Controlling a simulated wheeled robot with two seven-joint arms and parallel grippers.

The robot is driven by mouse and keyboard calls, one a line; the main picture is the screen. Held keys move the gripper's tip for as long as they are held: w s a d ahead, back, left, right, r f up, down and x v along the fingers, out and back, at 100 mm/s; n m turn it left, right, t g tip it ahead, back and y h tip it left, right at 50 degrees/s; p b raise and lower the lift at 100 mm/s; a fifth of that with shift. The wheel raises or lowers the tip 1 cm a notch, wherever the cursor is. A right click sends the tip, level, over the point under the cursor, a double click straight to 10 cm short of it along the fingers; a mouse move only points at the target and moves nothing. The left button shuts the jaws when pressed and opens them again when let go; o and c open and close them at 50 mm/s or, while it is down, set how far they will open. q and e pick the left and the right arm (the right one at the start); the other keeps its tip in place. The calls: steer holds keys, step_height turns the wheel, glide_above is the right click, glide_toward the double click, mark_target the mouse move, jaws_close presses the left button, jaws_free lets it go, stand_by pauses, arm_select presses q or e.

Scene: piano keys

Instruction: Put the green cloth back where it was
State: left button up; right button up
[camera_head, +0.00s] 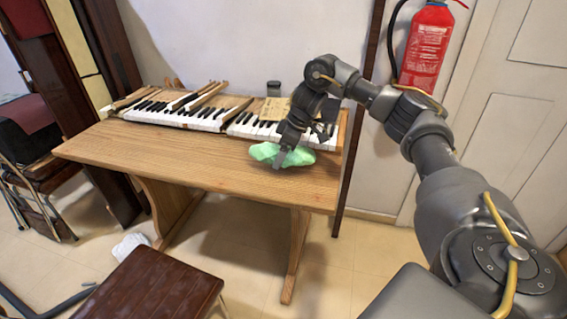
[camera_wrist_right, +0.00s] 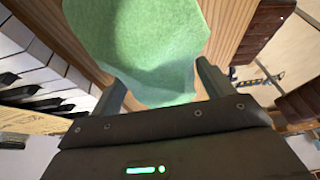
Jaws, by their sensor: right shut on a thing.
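The green cloth (camera_head: 265,152) is a crumpled light green piece at the right part of the wooden table, in front of the piano keys (camera_head: 190,119). My right gripper (camera_head: 282,160) is shut on the cloth. In the right wrist view the cloth (camera_wrist_right: 150,45) fills the space between the two fingers of my right gripper (camera_wrist_right: 160,88) and extends beyond them. I cannot tell whether the cloth touches the tabletop. My left gripper is not in view.
The wooden table (camera_head: 170,150) has free room to the left of the cloth. A dark brown stool (camera_head: 155,285) stands in front. A red fire extinguisher (camera_head: 427,50) hangs at the back right. A white cloth-like item (camera_head: 130,245) lies on the floor.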

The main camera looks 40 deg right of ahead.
step_height(320, 180, down, 2)
steer(key=shift+d+f+b, duration=0.1)
steer(key=shift+f+b, duration=0.05)
steer(key=shift+b, duration=0.35)
steer(key=shift+w+d+f, duration=0.1)
steer(key=shift+f, duration=0.5)
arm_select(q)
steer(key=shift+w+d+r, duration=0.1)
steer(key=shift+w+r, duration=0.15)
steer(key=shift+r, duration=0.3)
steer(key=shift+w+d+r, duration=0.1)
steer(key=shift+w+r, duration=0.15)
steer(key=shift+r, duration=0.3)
arm_select(e)
steer(key=o, duration=0.8)
steer(key=shift+f, duration=0.1)
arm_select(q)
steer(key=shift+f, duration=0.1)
arm_select(e)
steer(key=shift+o, duration=0.2)
